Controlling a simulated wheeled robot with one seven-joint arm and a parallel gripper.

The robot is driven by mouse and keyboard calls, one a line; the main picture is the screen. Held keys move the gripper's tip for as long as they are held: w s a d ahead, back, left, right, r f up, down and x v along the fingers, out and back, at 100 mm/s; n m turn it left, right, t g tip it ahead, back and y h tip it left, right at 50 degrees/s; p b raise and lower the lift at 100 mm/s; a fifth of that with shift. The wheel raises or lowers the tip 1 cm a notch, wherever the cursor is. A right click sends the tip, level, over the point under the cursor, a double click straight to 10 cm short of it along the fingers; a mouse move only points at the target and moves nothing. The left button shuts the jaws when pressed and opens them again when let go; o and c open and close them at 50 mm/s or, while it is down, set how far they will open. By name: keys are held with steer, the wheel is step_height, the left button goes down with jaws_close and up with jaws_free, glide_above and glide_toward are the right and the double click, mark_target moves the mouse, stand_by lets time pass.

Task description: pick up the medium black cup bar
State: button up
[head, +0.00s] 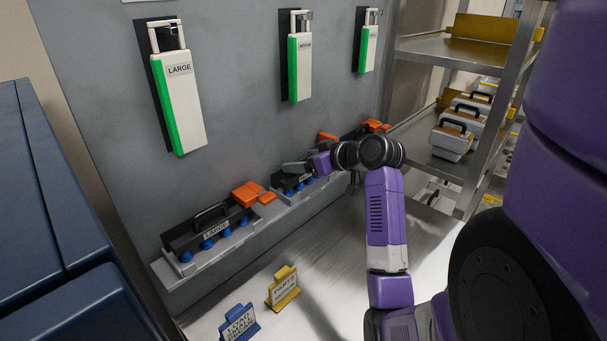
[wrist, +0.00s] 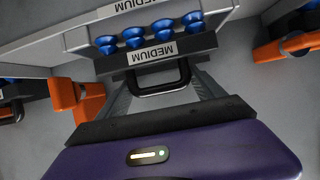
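The medium black cup bar (wrist: 185,45) has a white MEDIUM label, several blue suction cups and a black loop handle (wrist: 160,90). In the head view the bar (head: 280,184) sits on the wall ledge, partly hidden by my gripper (head: 305,166). In the wrist view my gripper (wrist: 160,82) is open, with one grey finger on each side of the handle. A gap shows between the fingers and the handle, and no grip is visible. The far side of the bar is hidden.
The LARGE bar (head: 208,232) sits left on the ledge (head: 205,265), with an orange block (head: 248,193) between the bars. More orange parts (wrist: 282,50) flank the medium bar. A metal shelf rack (head: 435,165) stands right. Blue (head: 239,323) and yellow (head: 284,288) signs stand on the surface below.

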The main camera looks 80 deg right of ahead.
steer(key=c, duration=0.6)
steer(key=shift+r, duration=0.15)
